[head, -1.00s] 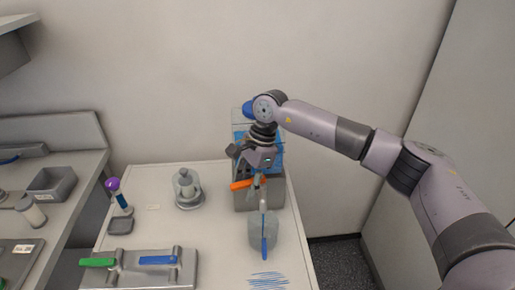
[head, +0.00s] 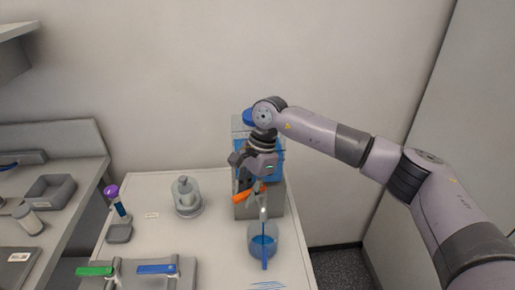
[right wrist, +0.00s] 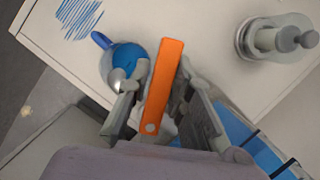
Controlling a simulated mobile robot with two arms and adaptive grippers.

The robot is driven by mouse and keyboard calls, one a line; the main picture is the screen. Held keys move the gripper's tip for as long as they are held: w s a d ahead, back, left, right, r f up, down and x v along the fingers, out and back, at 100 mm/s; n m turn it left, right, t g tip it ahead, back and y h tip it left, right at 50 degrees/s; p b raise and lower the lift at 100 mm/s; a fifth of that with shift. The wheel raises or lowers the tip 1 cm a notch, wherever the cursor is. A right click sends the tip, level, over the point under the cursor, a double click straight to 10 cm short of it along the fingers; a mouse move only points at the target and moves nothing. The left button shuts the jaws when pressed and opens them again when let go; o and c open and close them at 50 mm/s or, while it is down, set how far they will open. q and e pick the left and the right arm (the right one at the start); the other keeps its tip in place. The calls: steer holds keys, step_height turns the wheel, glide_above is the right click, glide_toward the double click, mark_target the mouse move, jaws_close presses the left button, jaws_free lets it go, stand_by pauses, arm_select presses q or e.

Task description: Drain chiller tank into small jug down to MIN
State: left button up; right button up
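The chiller tank (head: 278,157) stands at the table's right rear, a clear column of blue liquid on a grey base. My right gripper (head: 255,185) is in front of it at the orange valve lever (head: 243,197). In the right wrist view the lever (right wrist: 165,80) lies between the spread fingers (right wrist: 160,88), with a gap visible on one side. The small clear jug (head: 256,248) stands below the spout with blue liquid in it; it also shows in the right wrist view (right wrist: 122,58). The MIN mark cannot be read. My left gripper is out of view.
A glass vessel on a round base (head: 186,197) stands left of the tank. A purple-topped tool in a holder (head: 118,226) and a fixture with green and blue handles (head: 150,270) are further left. Blue scribbled lines (head: 268,286) mark the table before the jug.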

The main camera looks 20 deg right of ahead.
steer(key=n+b, duration=0.1)
steer(key=n, duration=0.1)
steer(key=s+d+n+g+b, duration=0.1)
steer(key=n, duration=0.1)
steer(key=s+n+h+b, duration=0.1)
steer(key=n+b, duration=0.1)
steer(key=shift+d, duration=0.15)
